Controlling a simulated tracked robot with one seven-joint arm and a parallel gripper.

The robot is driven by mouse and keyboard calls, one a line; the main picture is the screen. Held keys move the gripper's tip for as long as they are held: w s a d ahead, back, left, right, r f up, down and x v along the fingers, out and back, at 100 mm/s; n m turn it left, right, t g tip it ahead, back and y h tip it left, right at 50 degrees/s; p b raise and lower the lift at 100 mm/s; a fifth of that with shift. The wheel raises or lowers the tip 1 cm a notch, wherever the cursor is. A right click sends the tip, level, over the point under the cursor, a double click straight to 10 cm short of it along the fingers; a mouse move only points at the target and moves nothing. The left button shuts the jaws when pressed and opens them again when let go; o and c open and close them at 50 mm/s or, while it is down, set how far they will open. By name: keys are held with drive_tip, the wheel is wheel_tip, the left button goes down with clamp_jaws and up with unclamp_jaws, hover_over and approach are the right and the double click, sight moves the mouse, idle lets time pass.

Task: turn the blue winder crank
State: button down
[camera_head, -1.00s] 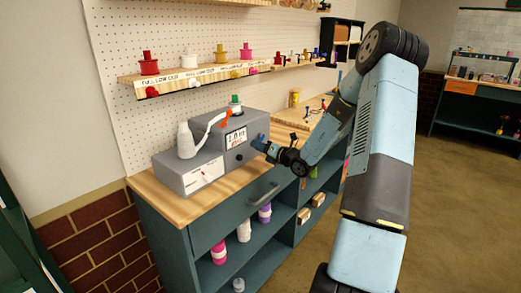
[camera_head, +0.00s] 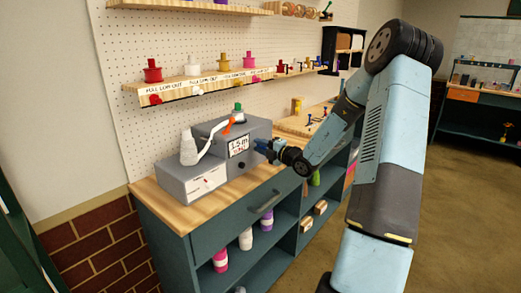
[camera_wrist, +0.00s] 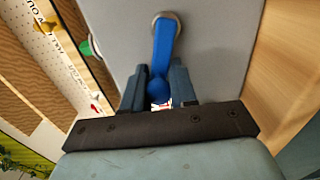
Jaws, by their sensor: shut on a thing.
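The blue winder crank (camera_wrist: 165,45) shows in the wrist view, its arm running from a round metal hub on the grey winder's face to a knob between my fingers. My gripper (camera_wrist: 160,92) is shut on that knob. In the head view my gripper (camera_head: 264,147) is at the right side of the grey winder (camera_head: 210,182), and the crank there is small and mostly hidden by it. The winder's display (camera_head: 238,146) reads about 1.5 m. A white spool (camera_head: 188,148) stands on the winder's lower left part, with a white strand running up to an orange guide (camera_head: 229,126).
The winder stands on a wooden counter (camera_head: 175,212) with shelves of coloured spools below. A shelf (camera_head: 205,84) with coloured spools and labels hangs on the pegboard behind. Small tools lie on a wooden board (camera_head: 296,124) to the right.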

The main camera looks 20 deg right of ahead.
drive_tip(key=shift+w+d+r+m, duration=0.15)
drive_tip(key=shift+d+r+m, duration=0.1)
drive_tip(key=shift+m, duration=0.15)
drive_tip(key=c, duration=0.9)
unclamp_jaws()
drive_tip(key=shift+a+f, duration=0.1)
drive_tip(key=shift+c, duration=0.2)
drive_tip(key=v, duration=1.3)
drive_tip(key=shift+s+d, duration=0.2)
drive_tip(key=shift+s, duration=0.15)
drive_tip(key=shift+a, duration=0.1)
